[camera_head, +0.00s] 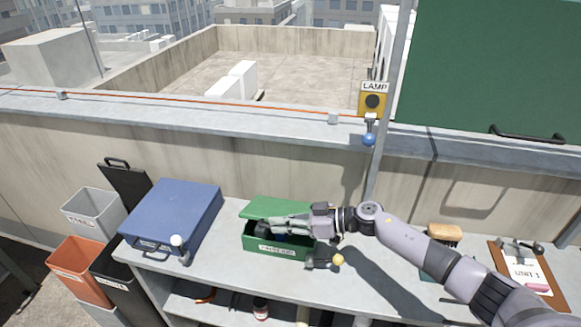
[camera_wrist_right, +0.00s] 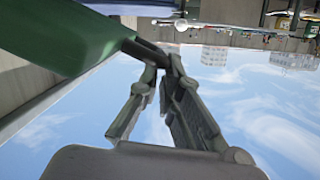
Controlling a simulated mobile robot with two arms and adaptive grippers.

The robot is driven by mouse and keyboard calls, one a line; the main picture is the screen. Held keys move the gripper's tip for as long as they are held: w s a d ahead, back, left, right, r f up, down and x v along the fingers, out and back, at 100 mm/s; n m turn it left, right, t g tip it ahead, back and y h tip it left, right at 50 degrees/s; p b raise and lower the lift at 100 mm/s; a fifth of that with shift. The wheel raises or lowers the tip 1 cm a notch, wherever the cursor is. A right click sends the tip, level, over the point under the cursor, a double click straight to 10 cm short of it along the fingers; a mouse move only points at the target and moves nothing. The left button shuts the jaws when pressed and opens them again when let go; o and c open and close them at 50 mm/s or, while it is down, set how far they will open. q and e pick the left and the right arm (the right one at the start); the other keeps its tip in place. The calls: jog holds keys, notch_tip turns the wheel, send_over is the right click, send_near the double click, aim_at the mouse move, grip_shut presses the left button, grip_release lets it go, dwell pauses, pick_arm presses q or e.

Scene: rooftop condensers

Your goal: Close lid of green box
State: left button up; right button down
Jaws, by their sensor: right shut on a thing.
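The green box (camera_head: 262,248) stands on the grey bench, a white label on its front. Its green lid (camera_head: 266,208) is raised at the back, so the box is partly open, with dark contents showing inside. My right gripper (camera_head: 277,222) reaches in from the right at the front edge of the lid, above the box opening. In the right wrist view, the fingers (camera_wrist_right: 170,68) are shut on the edge of the green lid (camera_wrist_right: 85,32). My left gripper is out of view.
A blue case (camera_head: 172,212) stands left of the box. A small lever with a yellow knob (camera_head: 338,260) is close to the box's right front. A brush (camera_head: 444,234) and a clipboard (camera_head: 528,272) lie farther right. Bins stand left of the bench.

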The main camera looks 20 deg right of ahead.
jog(key=shift+s+f, duration=0.15)
jog(key=shift+f, duration=0.25)
jog(key=shift+s+a+f, duration=0.15)
jog(key=shift+a+f, duration=0.05)
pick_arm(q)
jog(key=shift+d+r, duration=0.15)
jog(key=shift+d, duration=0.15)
pick_arm(e)
jog(key=shift+s+a+f, duration=0.1)
jog(key=shift+f, duration=0.3)
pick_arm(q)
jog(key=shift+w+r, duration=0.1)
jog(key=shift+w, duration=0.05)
